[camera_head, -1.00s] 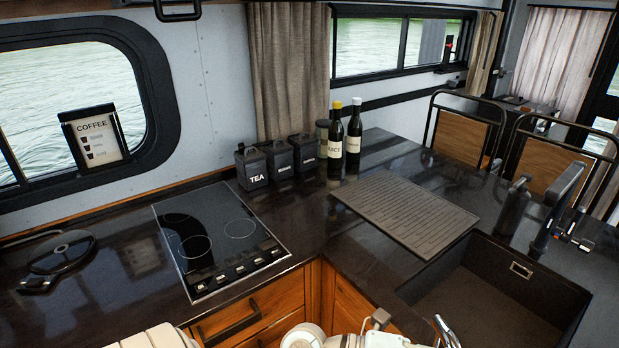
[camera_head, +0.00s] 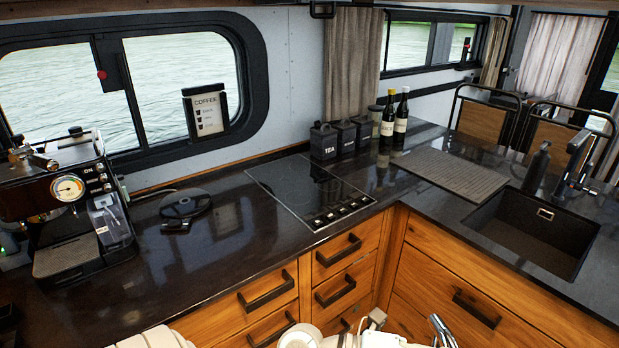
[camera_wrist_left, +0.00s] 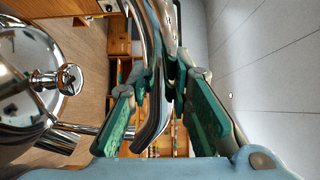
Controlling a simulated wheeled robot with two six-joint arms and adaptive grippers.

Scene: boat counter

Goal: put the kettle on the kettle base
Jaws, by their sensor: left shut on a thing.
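The kettle base (camera_head: 185,204) is a flat, round black disc on the dark counter, left of the hob, with nothing on it. In the left wrist view, the shiny chrome kettle (camera_wrist_left: 28,75) is at the left, with a round lid knob (camera_wrist_left: 70,78). My left gripper (camera_wrist_left: 160,88) is shut on the kettle's curved, dark and chrome handle (camera_wrist_left: 154,110). The kettle is off the counter, with wooden floor and cabinets behind it. In the head view, only a small chrome piece shows at the bottom edge. My right gripper is not in view.
A coffee machine (camera_head: 70,212) stands left of the base. The black hob (camera_head: 310,190) lies to the right, with dark canisters (camera_head: 342,139) and bottles (camera_head: 400,122) behind. The sink (camera_head: 535,225) is farther right. Counter in front of the base is clear.

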